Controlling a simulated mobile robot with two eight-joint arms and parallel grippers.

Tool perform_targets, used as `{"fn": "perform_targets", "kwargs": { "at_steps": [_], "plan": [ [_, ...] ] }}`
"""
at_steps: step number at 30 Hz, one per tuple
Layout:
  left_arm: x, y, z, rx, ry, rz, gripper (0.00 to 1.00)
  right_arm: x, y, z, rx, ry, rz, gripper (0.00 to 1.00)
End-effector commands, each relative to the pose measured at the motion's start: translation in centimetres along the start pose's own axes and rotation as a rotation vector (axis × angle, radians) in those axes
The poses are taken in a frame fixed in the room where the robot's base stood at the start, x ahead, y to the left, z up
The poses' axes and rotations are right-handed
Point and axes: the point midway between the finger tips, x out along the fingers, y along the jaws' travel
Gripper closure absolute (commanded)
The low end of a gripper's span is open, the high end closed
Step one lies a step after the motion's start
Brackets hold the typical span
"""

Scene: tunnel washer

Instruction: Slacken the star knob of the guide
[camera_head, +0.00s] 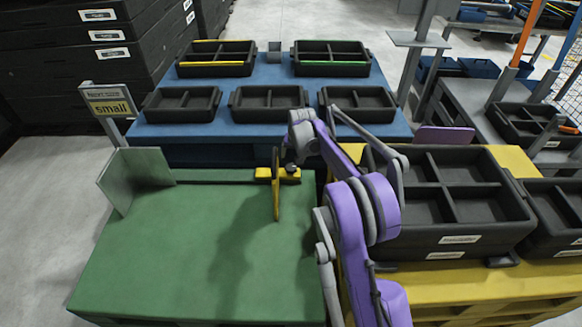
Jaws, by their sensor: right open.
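The guide is a yellow block (264,173) with an upright yellow plate (277,200), at the back right of the green table (180,250). The dark star knob (292,169) shows small on top of the block, right of the plate. My right gripper (291,161) is open, pointing down right over the knob. Its fingers partly hide the knob, and I cannot tell whether they touch it. My left gripper is not in view.
A grey upright plate (135,180) stands at the green table's back left. A blue table (270,95) with several black trays lies behind. Black divided crates (455,225) stand on a yellow pallet at right. The green table's top is otherwise clear.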

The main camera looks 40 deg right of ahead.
Motion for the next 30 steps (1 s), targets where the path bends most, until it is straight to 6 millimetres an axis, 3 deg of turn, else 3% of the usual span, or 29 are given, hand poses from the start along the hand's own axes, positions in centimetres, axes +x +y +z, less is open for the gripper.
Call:
{"fn": "perform_targets", "kwargs": {
  "at_steps": [4,11,24,30],
  "plan": [
    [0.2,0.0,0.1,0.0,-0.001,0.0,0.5,0.0,-0.1,0.0,-0.188,0.003,0.007,0.24],
    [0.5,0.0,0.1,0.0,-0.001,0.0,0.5,0.6,-0.1,0.0,-0.284,0.004,0.01,0.24],
    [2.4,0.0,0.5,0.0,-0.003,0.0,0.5,8.1,-0.1,0.0,-0.282,0.004,0.01,0.24],
    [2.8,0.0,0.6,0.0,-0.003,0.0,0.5,10.3,0.0,0.0,-0.282,0.004,0.01,0.24]
  ]
}}
